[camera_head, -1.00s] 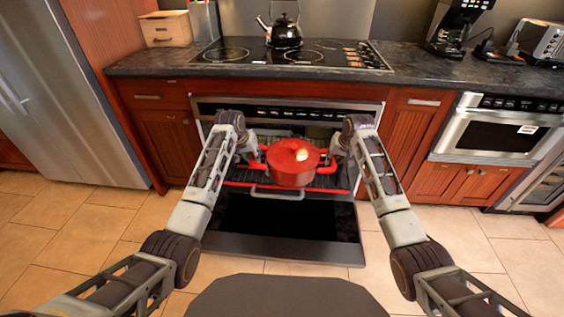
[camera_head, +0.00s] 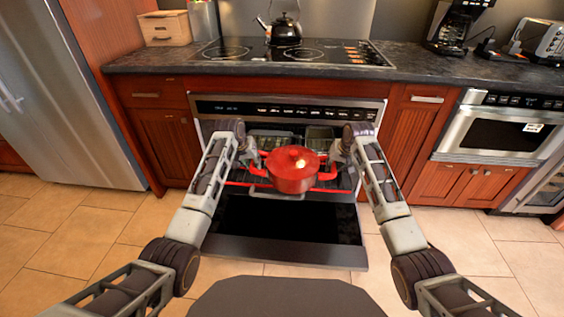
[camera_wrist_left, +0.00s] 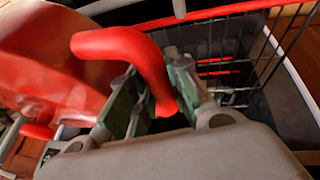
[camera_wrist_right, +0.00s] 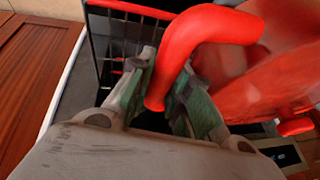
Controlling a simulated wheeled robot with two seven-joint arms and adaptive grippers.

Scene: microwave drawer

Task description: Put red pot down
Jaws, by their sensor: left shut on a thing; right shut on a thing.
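The red pot (camera_head: 293,178) with its red lid is upright at the open oven, over the wire rack (camera_head: 235,177). I cannot tell whether its base touches the rack. My left gripper (camera_head: 256,164) is shut on the pot's left handle; the curved red handle lies between its green pads in the left wrist view (camera_wrist_left: 155,105). My right gripper (camera_head: 332,166) is shut on the right handle, also between the pads in the right wrist view (camera_wrist_right: 164,98). The pot hides the middle of the rack.
The oven door (camera_head: 285,250) is folded down in front of the rack. The oven's control panel (camera_head: 290,109) is above. A black kettle (camera_head: 286,31) stands on the cooktop (camera_head: 290,53). Cabinets flank the oven, and a microwave (camera_head: 500,125) is at right.

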